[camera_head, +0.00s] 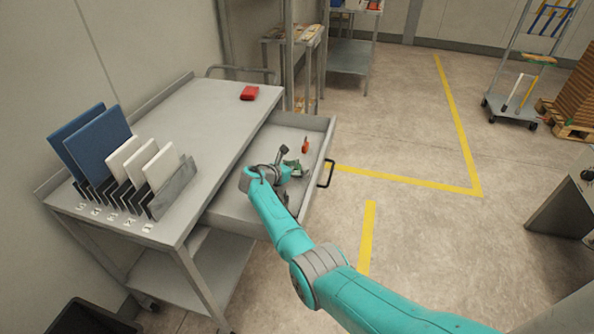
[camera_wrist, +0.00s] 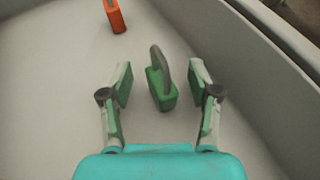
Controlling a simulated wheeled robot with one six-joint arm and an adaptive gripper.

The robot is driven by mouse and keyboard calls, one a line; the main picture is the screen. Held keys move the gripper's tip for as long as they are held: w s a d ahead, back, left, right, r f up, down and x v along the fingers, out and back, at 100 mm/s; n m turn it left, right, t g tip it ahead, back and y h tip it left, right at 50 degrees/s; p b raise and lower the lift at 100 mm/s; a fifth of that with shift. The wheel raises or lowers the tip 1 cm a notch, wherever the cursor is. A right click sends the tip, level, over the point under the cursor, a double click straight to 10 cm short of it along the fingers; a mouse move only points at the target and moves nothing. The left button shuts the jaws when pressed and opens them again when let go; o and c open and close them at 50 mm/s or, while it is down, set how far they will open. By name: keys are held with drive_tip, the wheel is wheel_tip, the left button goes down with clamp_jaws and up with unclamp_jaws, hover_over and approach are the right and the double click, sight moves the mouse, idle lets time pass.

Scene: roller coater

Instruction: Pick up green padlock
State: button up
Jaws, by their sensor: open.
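The green padlock (camera_wrist: 161,93) with a dark grey shackle lies in the open drawer (camera_head: 321,126). In the wrist view it is between the two fingers of my gripper (camera_wrist: 160,82), with a visible gap on each side. The fingers are open, with green inner pads, and do not touch it. In the head view my gripper (camera_head: 288,172) reaches down into the drawer. The padlock is hard to make out there, mostly hidden by my gripper and wrist.
An orange object (camera_wrist: 115,15) lies farther back in the drawer and shows in the head view (camera_head: 305,146). The drawer wall (camera_wrist: 275,50) stands to the right of my gripper.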

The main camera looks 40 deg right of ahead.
clamp_jaws()
drive_tip(key=shift+r, duration=0.15)
